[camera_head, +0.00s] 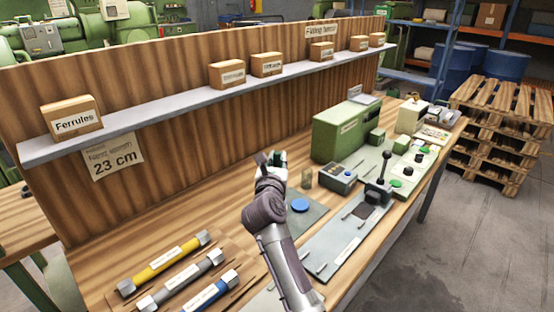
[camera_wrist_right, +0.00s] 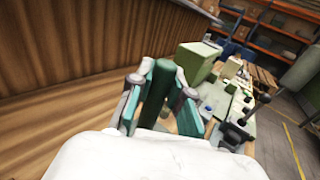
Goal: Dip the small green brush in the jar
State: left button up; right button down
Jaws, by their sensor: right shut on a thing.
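My right gripper (camera_head: 274,158) is above the wooden workbench, seen mostly from behind its wrist in the head view. In the right wrist view, its two fingers (camera_wrist_right: 157,100) are closed around a dark green upright shaft (camera_wrist_right: 158,90), which looks like the small green brush. The brush's bristle end cannot be made out. A small olive-brown container (camera_head: 307,178), possibly the jar, stands on the bench just right of the gripper and apart from it. Its opening is too small to tell. My left gripper is not in view.
A green machine (camera_head: 339,131) stands behind. Yellow, grey and blue tubes (camera_head: 165,263) lie front left. A shelf (camera_head: 190,109) with labelled boxes runs behind.

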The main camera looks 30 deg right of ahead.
jog(key=shift+r+p, duration=2.7)
jog(key=shift+r, duration=0.45)
jog(key=shift+f, duration=0.15)
